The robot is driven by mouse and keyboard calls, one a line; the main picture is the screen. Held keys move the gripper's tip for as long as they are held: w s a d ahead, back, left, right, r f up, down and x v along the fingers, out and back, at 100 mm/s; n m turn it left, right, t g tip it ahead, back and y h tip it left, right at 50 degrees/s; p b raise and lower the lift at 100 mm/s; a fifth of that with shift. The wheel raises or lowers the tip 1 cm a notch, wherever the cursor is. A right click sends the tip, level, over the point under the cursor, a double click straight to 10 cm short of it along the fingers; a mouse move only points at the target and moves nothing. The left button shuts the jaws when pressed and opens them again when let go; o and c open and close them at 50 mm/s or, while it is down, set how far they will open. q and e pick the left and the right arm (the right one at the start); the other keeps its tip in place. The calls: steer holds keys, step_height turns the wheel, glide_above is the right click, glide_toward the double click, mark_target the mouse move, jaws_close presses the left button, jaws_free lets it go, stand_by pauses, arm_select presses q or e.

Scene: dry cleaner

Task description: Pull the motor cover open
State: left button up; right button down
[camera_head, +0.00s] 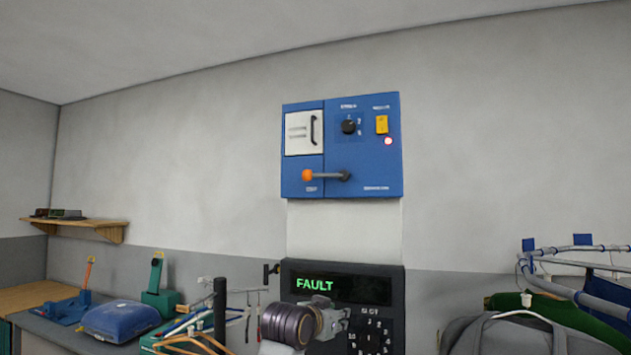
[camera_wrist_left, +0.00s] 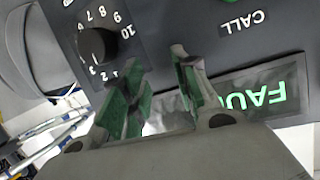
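A blue wall box (camera_head: 362,160) hangs above a black console. A pale panel with a dark upright handle (camera_head: 314,130) is set in the box's upper left and looks flat and shut. It seems to be the motor cover, but its label is too small to read. My left gripper (camera_head: 338,322) is well below the box, in front of the console. In the left wrist view the left gripper (camera_wrist_left: 160,88) has its fingers apart with nothing between them, facing the console. My right gripper is in neither view.
The black console (camera_head: 392,284) shows a green FAULT display (camera_head: 315,285) and a numbered dial (camera_wrist_left: 97,45). An orange-knobbed lever (camera_head: 308,175) projects below the cover. Hangers and a garment rail (camera_head: 590,248) stand at the sides. The wall around the box is clear.

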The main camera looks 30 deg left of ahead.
arm_select(q)
steer(key=shift+t, duration=0.3)
steer(key=shift+s+d+r, duration=0.1)
steer(key=shift+d+r, duration=0.05)
steer(key=shift+r, duration=0.85)
steer(key=shift+d+r, duration=0.1)
steer(key=shift+r, duration=0.9)
steer(key=shift+a+r, duration=0.15)
steer(key=shift+r, duration=0.65)
steer(key=s+a+r+t, duration=0.2)
steer(key=s+r, duration=0.2)
steer(key=r, duration=0.8)
steer(key=s+a+r+t, duration=0.2)
steer(key=s+r, duration=0.3)
steer(key=r, duration=0.8)
steer(key=s+a+r+n+t, duration=0.1)
steer(key=s+a+r+t, duration=0.1)
steer(key=r, duration=1.1)
steer(key=s+t, duration=0.1)
steer(key=s, duration=0.1)
steer(key=shift+s+a+r, duration=0.25)
steer(key=shift+s+a, duration=0.05)
steer(key=shift+a, duration=0.1)
steer(key=shift+w+r, duration=0.1)
steer(key=shift+w, duration=0.1)
